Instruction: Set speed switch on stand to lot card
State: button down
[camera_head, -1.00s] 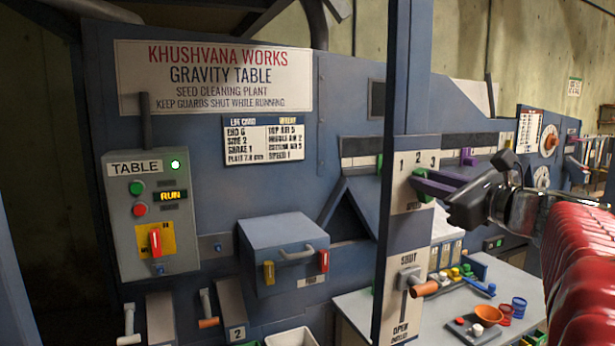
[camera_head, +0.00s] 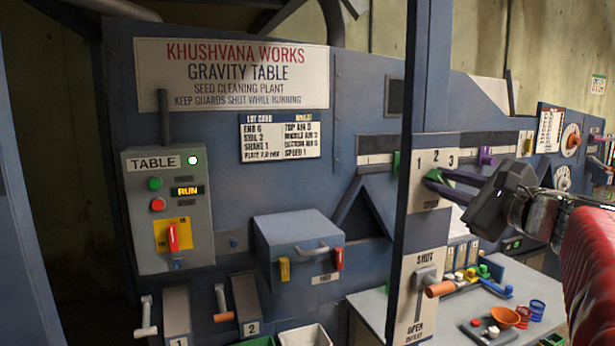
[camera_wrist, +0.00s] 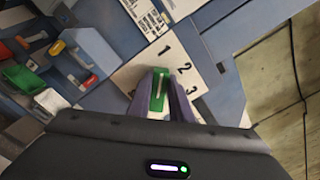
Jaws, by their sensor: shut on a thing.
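The speed switch (camera_head: 436,175) is a green knob on the pale plate marked 1, 2 and 3 (camera_head: 434,158) on the blue stand post. My gripper (camera_head: 434,181) has its purple fingers shut on the knob. In the wrist view the green knob (camera_wrist: 158,92) sits between my fingers (camera_wrist: 160,84). Its white line points up in that view, roughly toward the 1; the exact setting is hard to tell. The lot card (camera_head: 280,137) hangs on the blue machine behind and reads SPEED 1 in its last right-hand line.
Below the switch, the post carries a SHUT/OPEN outlet lever with an orange handle (camera_head: 440,289). A grey TABLE control box (camera_head: 168,205) with a lit RUN sign is at left. A bench (camera_head: 385,306) with cups and small parts stands behind the post.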

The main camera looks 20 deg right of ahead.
jog(key=shift+f, duration=0.1)
jog(key=c, duration=1.6)
grip_release()
jog(key=shift+s, duration=0.15)
jog(key=shift+s+d, duration=0.15)
jog(key=shift+s, duration=6.65)
